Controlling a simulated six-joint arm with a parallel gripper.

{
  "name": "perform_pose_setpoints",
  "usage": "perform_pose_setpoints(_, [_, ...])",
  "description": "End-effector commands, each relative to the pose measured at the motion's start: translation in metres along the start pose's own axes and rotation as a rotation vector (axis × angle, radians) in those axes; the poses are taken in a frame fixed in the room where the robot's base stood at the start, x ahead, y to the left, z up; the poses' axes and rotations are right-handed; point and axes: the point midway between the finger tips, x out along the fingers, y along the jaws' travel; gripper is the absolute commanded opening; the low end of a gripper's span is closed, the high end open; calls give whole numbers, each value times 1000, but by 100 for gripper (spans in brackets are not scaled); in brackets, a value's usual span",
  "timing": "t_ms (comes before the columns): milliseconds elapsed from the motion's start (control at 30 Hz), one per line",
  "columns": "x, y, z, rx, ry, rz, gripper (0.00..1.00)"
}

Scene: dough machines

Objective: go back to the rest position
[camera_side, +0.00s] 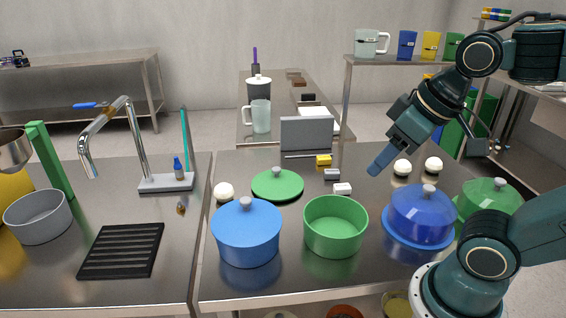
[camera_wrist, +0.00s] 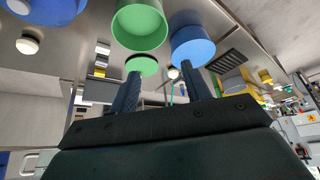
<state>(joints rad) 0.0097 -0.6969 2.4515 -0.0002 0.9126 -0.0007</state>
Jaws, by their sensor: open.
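My gripper (camera_side: 380,165) hangs in the air above the right part of the steel table, tilted down to the left. In the wrist view its two fingers (camera_wrist: 160,90) stand apart with nothing held between them. The wrist view also shows the green pot (camera_wrist: 140,22) and the blue pot (camera_wrist: 192,47).
A green lid (camera_side: 277,186) lies behind the pots. White balls (camera_side: 224,192), small blocks (camera_side: 342,189) and a grey panel (camera_side: 306,133) stand on the table. A tap (camera_side: 130,140) rises at the left.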

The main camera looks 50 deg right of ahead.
Motion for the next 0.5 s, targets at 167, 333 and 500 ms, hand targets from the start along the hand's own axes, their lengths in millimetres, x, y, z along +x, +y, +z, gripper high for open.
perform_pose_setpoints(167, [2,-2,14,-7,17,-4,48])
perform_pose_setpoints(333, [2,-2,16,-8,17,-5,48])
perform_pose_setpoints(500, [2,-2,15,-8,17,-5,48])
